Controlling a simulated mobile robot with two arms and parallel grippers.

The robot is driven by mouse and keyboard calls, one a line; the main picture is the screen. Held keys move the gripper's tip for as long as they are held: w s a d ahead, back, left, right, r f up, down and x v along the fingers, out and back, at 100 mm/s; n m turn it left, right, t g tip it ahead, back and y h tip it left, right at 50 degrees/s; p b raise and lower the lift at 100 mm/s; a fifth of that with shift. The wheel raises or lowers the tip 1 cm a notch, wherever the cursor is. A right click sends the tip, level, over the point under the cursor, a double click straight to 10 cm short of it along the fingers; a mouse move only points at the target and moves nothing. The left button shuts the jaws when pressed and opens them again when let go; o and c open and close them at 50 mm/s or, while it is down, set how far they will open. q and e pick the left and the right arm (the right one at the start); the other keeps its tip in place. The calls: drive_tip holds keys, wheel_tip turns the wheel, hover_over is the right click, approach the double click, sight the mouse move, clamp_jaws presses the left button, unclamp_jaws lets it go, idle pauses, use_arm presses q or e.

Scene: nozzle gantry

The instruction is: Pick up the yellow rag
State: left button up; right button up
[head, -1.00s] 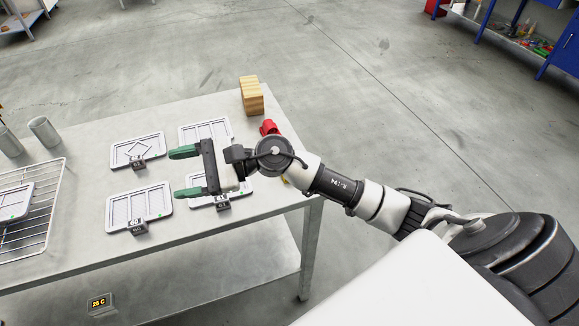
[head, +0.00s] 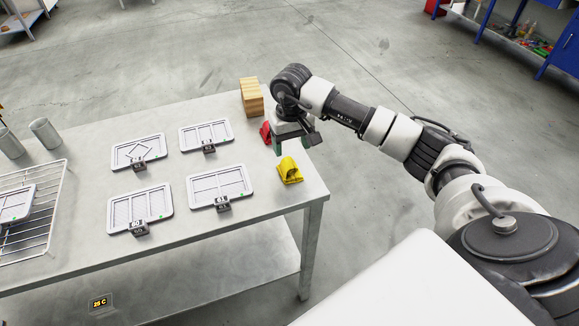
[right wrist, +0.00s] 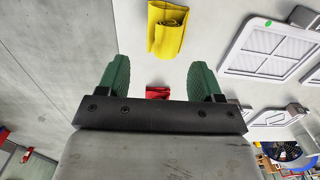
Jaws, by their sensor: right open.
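The yellow rag (head: 290,170) lies folded on the right end of the grey table, near its edge. In the right wrist view the yellow rag (right wrist: 167,29) shows beyond the fingertips, roughly between them in line. My right gripper (head: 293,146) is above the table's right edge, pointing down, just behind the rag and apart from it. Its green fingers (right wrist: 158,75) are spread with nothing held between them. My left gripper is not in the head view.
A red rag (head: 266,133) lies behind the yellow one, partly beside my gripper. A wooden block (head: 251,97) stands at the back corner. Several framed plates, such as one plate (head: 219,187), lie left of the rag. A wire rack (head: 32,240) is at far left.

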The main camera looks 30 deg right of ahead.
sight(289, 162)
drive_tip(key=f, duration=0.2)
drive_tip(key=f+p, duration=0.1)
drive_tip(key=a+f+p, duration=0.1)
drive_tip(key=f, duration=0.1)
drive_tip(key=shift+s+f, duration=0.25)
drive_tip(key=shift+f, duration=0.35)
drive_tip(key=shift+c, duration=0.5)
drive_tip(key=c, duration=0.9)
drive_tip(key=shift+r, duration=0.1)
